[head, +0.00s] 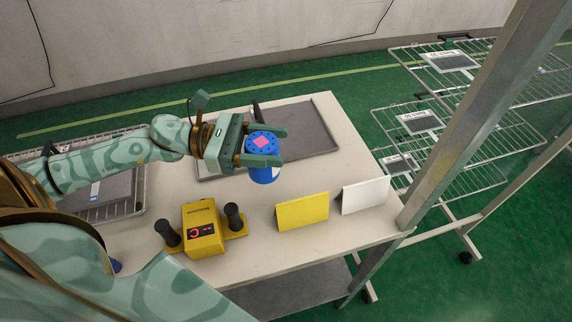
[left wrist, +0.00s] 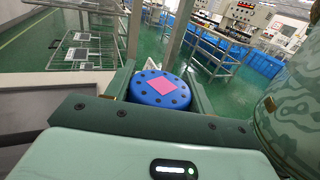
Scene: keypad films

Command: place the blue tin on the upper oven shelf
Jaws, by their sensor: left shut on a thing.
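The blue tin (head: 262,174) has dark dots and a pink square on its lid. My left gripper (head: 280,147) is shut on it, one finger on each side, and holds it lid up over the table. In the left wrist view the tin's lid (left wrist: 158,92) sits between the fingers. A rack of wire shelves (head: 440,112) stands at the right, beyond a metal post, with dark plates on its tiers. Its top tier (head: 497,70) also shows. I cannot tell whether this is the oven's shelving. My right gripper is out of view.
The pale table (head: 160,215) bears a grey tray (head: 318,128), a yellow box with two black handles (head: 204,229), a yellow card (head: 302,211) and a white card (head: 365,195). A metal post (head: 440,150) rises at the table's right end.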

